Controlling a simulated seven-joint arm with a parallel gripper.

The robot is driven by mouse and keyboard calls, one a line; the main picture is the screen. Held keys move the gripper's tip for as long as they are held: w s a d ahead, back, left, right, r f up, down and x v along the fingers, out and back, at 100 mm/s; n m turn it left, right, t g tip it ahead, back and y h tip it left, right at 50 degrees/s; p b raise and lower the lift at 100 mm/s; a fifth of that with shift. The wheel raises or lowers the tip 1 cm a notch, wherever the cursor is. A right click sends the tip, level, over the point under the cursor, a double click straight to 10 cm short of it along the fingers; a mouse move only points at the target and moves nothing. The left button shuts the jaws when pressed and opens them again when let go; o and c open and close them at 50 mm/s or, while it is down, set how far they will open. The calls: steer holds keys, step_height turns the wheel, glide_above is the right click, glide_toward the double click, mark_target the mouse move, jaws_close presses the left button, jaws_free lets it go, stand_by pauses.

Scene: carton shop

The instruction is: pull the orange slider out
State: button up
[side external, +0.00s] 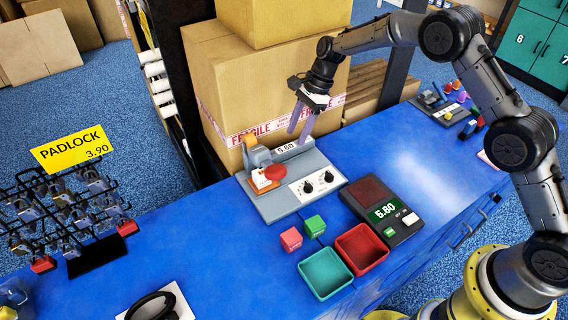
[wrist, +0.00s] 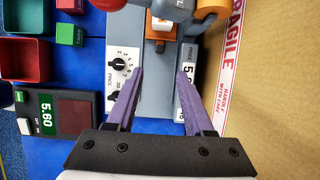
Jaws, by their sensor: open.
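A grey device (side external: 285,190) with two black dials stands on the blue counter below my gripper. At its left end in the side view is an orange part with a white piece (side external: 262,181), beside a red round knob (side external: 275,173). The orange part also shows in the wrist view (wrist: 160,46), beyond my fingertips. A second orange piece (side external: 249,144) stands upright behind it; I cannot tell for certain which is the slider. My gripper (side external: 298,136) is open, with purple fingers pointing down above the device. In the wrist view the gap between the fingertips (wrist: 162,70) is empty.
A large carton (side external: 237,90) stands close behind the device. A price display (side external: 385,210), red tray (side external: 360,249), teal tray (side external: 325,273), pink cube (side external: 291,239) and green cube (side external: 315,226) are in front. A padlock rack (side external: 65,215) is at left.

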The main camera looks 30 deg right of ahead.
steer(key=x, duration=1.1)
steer(key=shift+a+f, duration=0.15)
steer(key=shift+f, duration=0.1)
jaws_close()
stand_by(0.9)
